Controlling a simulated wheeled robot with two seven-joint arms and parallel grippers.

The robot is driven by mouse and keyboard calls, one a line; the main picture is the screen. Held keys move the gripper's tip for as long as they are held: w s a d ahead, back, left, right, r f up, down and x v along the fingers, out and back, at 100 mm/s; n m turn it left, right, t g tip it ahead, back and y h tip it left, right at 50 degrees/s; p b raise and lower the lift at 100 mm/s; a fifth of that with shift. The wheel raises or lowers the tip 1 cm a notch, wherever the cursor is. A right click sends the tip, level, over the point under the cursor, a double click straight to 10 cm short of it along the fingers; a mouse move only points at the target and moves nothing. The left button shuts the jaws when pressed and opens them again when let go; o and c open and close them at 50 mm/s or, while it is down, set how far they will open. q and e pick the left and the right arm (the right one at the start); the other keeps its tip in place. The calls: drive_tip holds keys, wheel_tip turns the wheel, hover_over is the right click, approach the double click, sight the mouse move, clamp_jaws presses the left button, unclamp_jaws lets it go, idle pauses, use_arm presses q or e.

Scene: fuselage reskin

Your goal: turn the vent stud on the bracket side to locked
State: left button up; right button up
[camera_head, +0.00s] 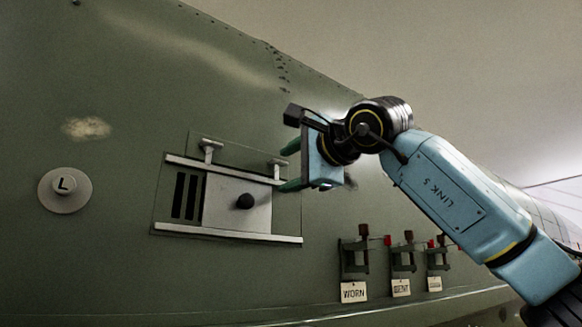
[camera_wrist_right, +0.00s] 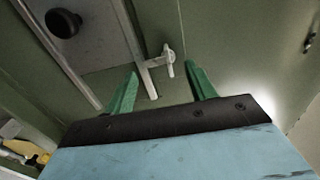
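The vent panel (camera_head: 222,207) is a pale plate with dark slots at its left and a black knob, held between two light rails on the green skin. Two pale T-shaped studs stand at its upper edge: a left stud (camera_head: 208,146) and a right stud (camera_head: 278,164), the one nearer the brackets. Both crossbars look roughly level. My right gripper (camera_head: 284,168) is open at the right stud, its green fingers above and below it. In the right wrist view, the stud (camera_wrist_right: 169,60) shows between and just beyond the fingertips (camera_wrist_right: 162,70); I see no contact. My left gripper is out of view.
Several dark brackets (camera_head: 355,258) with red parts and tags, including WORN and BENT, stick out at the lower right. The black knob (camera_head: 245,201) stands out from the panel.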

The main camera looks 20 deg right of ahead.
drive_tip(key=shift+s, duration=0.1)
drive_tip(key=shift+s+d, duration=0.15)
drive_tip(key=shift+s, duration=0.2)
drive_tip(key=b+v, duration=0.3)
drive_tip(key=v, duration=0.9)
drive_tip(key=shift+s, duration=0.2)
